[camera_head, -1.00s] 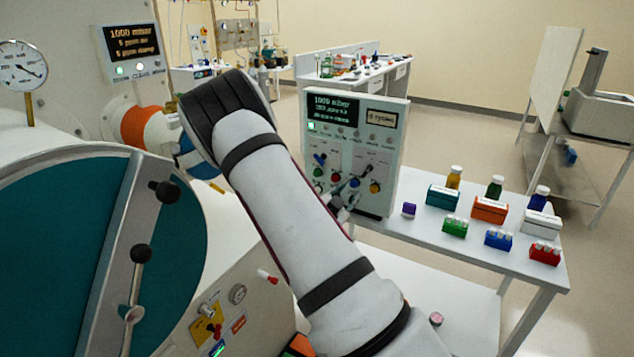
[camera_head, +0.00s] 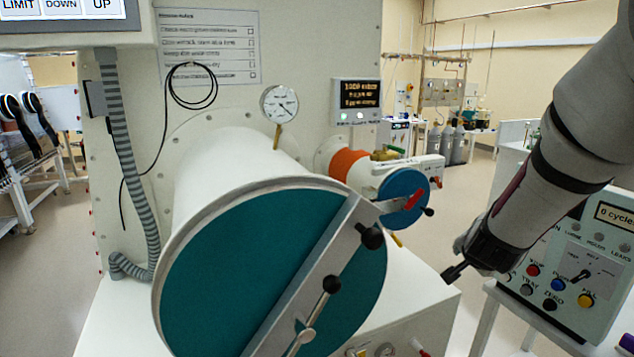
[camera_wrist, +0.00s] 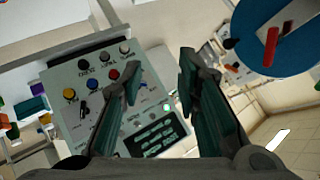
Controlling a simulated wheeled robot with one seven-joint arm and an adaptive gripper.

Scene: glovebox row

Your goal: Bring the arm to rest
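My arm (camera_head: 585,120) comes in from the upper right of the head view and slopes down to the left. My gripper (camera_head: 456,271) hangs at its lower end, left of the control box's front, and its dark finger end points down to the left. In the wrist view my gripper (camera_wrist: 160,66) has two dark fingers spread apart with a clear gap and nothing between them. The control box (camera_wrist: 75,95) shows behind the fingers in the wrist view, tilted. I cannot tell from the head view how close the gripper is to the box.
A large chamber with a teal round door (camera_head: 250,270) and lever (camera_head: 318,305) fills the middle. A small blue port door (camera_head: 403,190) with a red handle is behind it, also in the wrist view (camera_wrist: 285,38). The control box (camera_head: 570,275) stands on a white table at right.

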